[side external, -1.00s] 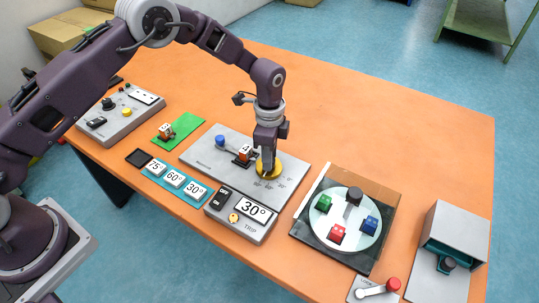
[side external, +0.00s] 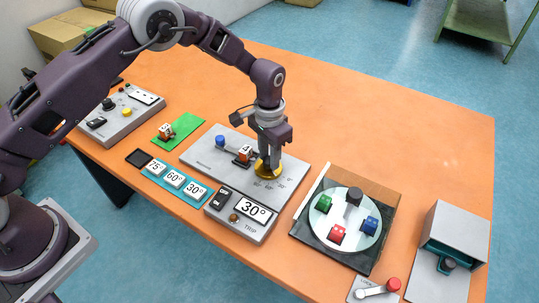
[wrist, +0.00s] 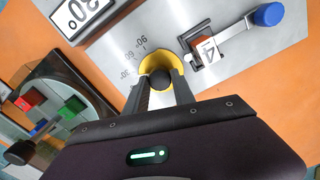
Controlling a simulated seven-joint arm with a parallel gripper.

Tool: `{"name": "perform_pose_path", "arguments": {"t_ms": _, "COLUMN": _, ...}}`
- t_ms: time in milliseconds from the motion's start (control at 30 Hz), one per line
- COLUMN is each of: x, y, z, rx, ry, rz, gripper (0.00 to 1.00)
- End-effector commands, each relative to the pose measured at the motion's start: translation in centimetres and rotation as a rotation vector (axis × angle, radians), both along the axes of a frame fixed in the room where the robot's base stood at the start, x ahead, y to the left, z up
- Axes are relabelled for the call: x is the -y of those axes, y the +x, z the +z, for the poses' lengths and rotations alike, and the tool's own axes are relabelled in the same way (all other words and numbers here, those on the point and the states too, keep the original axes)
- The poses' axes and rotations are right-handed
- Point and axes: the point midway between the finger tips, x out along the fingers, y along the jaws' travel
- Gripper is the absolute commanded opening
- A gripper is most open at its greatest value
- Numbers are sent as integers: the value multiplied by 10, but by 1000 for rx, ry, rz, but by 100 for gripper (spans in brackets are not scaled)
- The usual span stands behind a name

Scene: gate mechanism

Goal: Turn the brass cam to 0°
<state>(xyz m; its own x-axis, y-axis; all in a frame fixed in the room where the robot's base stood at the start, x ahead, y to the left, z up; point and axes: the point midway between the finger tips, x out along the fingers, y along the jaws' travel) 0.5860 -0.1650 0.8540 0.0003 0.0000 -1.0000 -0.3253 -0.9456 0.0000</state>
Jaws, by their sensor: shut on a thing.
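The brass cam (side external: 266,174) is a yellow disc on the grey gate plate (side external: 205,160). It also shows in the wrist view (wrist: 150,59), with a black knob (wrist: 160,78) at its middle and angle marks beside it on the plate. My gripper (wrist: 161,88) is shut on this knob from above; its fingers stand on either side of it. In the side view my gripper (side external: 267,157) hides part of the cam. The cam's exact angle cannot be read. An orange-red block marked 4 (side external: 243,154) sits in the gate beside the cam, near a blue-knobbed lever (side external: 220,140).
A TRIP box (side external: 236,234) with a 30° card (side external: 254,209) stands in front of the plate. A teal rack (side external: 160,179) holds 75°, 60° and 30° cards. A turntable (side external: 340,238) with coloured blocks stands to the right. The table behind the plate is clear.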

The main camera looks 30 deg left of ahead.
Motion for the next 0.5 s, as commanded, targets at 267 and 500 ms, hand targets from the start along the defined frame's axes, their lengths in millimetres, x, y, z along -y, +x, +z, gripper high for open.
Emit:
{"name": "perform_pose_path", "arguments": {"t_ms": 267, "x": -1, "y": -1, "z": 0, "rx": -3, "ry": 2, "rz": 234, "gripper": 0}}
{"name": "perform_pose_path", "arguments": {"t_ms": 500, "x": -1, "y": -1, "z": 0, "rx": -3, "ry": 2, "rz": 385, "gripper": 0}}
